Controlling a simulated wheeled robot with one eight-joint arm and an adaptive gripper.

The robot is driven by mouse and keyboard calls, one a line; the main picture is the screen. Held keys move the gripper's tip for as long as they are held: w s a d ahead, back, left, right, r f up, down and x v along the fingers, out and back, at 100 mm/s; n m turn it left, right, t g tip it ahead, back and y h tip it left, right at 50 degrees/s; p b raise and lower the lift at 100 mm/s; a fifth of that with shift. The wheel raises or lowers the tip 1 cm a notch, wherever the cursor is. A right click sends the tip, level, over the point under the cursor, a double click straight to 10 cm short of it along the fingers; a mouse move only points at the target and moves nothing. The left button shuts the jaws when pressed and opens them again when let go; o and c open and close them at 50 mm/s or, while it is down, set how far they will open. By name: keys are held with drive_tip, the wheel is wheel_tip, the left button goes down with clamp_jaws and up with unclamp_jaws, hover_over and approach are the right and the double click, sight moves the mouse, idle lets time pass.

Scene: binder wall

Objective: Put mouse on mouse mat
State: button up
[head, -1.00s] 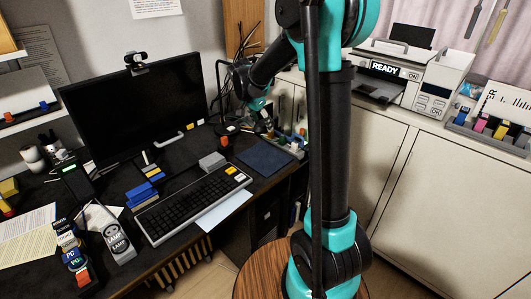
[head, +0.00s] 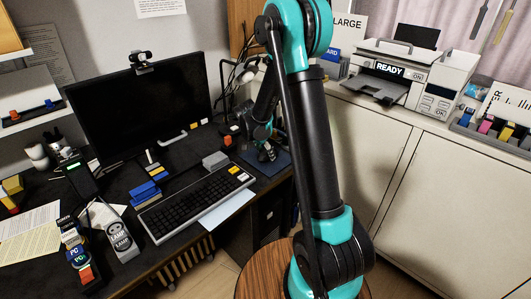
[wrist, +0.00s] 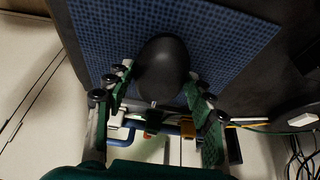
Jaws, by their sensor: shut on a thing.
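The black mouse (wrist: 162,66) shows in the wrist view between the two green-padded fingers of my gripper (wrist: 158,78), which is shut on it. The blue mouse mat (wrist: 100,50) lies behind the mouse in that view, with its patterned surface on both sides of it. In the head view my gripper (head: 267,153) points down over the mat (head: 281,161) at the right end of the desk. The arm hides part of the mat there, and the mouse is hard to make out. I cannot tell whether the mouse touches the mat.
The keyboard (head: 196,203) and a grey block (head: 215,160) lie left of the mat. The monitor (head: 140,112) stands behind them. A lamp (head: 247,72) and cables are close behind my arm. White cabinets (head: 385,150) with a printer (head: 400,78) stand at the right.

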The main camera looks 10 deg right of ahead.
drive_tip(key=o, duration=1.2)
drive_tip(key=shift+f, duration=0.1)
drive_tip(key=v, duration=1.2)
drive_tip(key=shift+s+d+f+n+t+y, duration=0.25)
drive_tip(key=shift+s+d+f+n+y, duration=0.95)
drive_tip(key=shift+s, duration=3.4)
drive_tip(key=shift+s+d+f+n+t+y, duration=0.15)
drive_tip(key=shift+s+d+f+n, duration=0.3)
drive_tip(key=shift+s+d+n, duration=2.9)
drive_tip(key=shift+s+a+f+n+t+y, duration=0.1)
drive_tip(key=shift+s+f+n+t+y, duration=0.4)
drive_tip(key=shift+s, duration=5.35)
drive_tip(key=shift+f+n, duration=0.3)
drive_tip(key=shift+n, duration=0.05)
